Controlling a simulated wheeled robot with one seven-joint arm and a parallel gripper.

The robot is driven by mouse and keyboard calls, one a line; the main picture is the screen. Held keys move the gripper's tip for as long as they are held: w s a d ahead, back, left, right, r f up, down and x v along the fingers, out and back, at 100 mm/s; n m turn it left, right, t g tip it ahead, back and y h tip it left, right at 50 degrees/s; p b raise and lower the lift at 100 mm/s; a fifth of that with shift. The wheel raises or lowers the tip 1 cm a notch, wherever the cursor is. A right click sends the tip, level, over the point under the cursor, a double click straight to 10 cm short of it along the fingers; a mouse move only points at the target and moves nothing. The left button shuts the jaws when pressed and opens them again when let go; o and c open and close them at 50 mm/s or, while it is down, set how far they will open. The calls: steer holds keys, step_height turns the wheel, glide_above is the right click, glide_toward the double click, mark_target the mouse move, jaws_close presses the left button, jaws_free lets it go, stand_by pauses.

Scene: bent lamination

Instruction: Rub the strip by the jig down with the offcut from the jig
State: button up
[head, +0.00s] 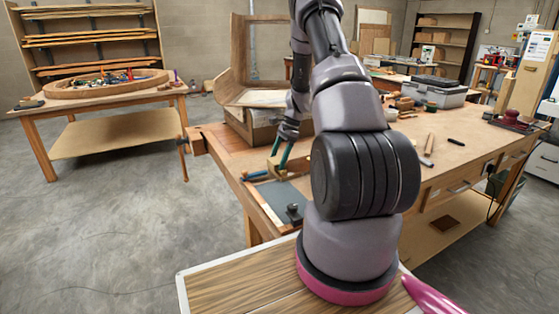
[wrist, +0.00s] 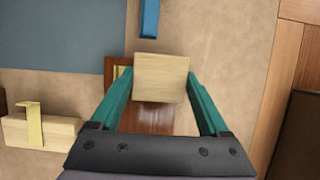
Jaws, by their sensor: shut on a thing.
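My gripper (wrist: 161,78) has its teal fingers shut on a pale wooden block (wrist: 162,70), which looks like the offcut. In the wrist view the block is over a reddish-brown wooden piece (wrist: 146,118), hiding part of it. A thin yellow sliver shows at that piece's left edge; I cannot tell for sure which is the strip. Whether the block touches the piece is unclear. A pale block with a yellow bent piece on it (wrist: 35,130) lies to the left; I cannot tell whether it is the jig. In the head view my gripper (head: 280,160) is low over the bench's near left part.
A blue object (wrist: 149,18) lies just beyond the held block. A grey-blue mat (wrist: 60,40) covers the bench at upper left. In the head view, a dark object (head: 293,212) sits near the mat's front, and a large wooden box (head: 262,112) stands behind the gripper.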

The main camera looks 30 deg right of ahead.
stand_by(0.4)
steer(key=shift+s, duration=0.7)
steer(key=shift+w, duration=0.15)
steer(key=shift+w, duration=0.65)
steer(key=shift+s, duration=0.15)
steer(key=shift+s, duration=0.65)
steer(key=shift+w, duration=0.2)
steer(key=shift+w, duration=0.6)
steer(key=shift+s, duration=0.2)
